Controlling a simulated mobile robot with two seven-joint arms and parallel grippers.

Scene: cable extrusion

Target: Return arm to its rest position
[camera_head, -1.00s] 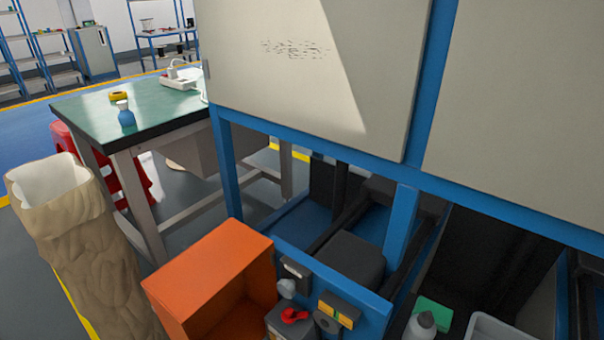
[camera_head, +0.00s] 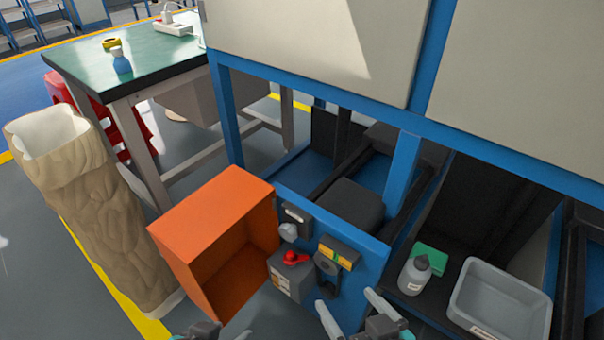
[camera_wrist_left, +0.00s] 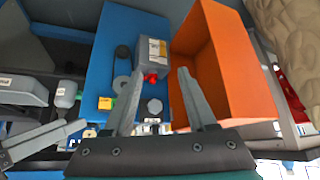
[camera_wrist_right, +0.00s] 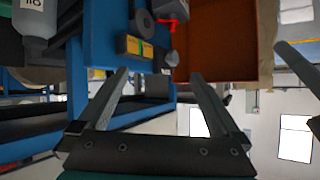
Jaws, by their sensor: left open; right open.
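My left gripper (camera_head: 225,333) shows only partly at the bottom edge of the head view, in front of the orange box. In the left wrist view its two fingers (camera_wrist_left: 160,72) stand apart with nothing between them. My right gripper (camera_head: 344,298) is at the bottom of the head view, in front of the blue control panel (camera_head: 372,262). In the right wrist view its fingers (camera_wrist_right: 159,73) are spread and empty. Neither gripper holds anything. Most of both arms is out of the head view.
An open orange box (camera_head: 195,211) adjoins the panel, which carries a grey switch box with a red knob (camera_head: 291,257). A bottle (camera_head: 415,276) and grey tray (camera_head: 500,299) lie right.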

